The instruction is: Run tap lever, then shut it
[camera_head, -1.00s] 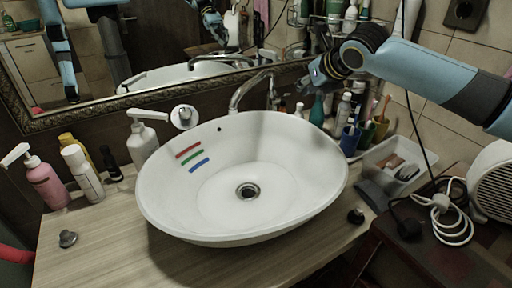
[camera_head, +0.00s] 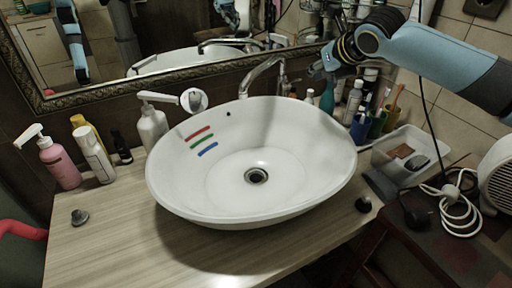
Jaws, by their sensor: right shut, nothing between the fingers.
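The chrome tap (camera_head: 262,71) arches over the back rim of the white oval basin (camera_head: 164,196). A thin upright metal part, which looks like the tap lever (camera_head: 282,75), stands just right of the spout. No water stream shows, and the drain (camera_head: 256,176) is bare. My right gripper (camera_head: 318,71) comes in from the upper right. It is shut and empty, to the right of the lever and seemingly apart from it; its fingertips are small and dark. My left gripper is not directly in view.
Several bottles and cups, including a teal bottle (camera_head: 327,97) and a blue cup (camera_head: 360,131), crowd the area below my right arm. A clear tray (camera_head: 398,177) stands to the right. A white pump bottle (camera_head: 152,128) stands left of the basin. The mirror (camera_head: 170,30) backs the counter.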

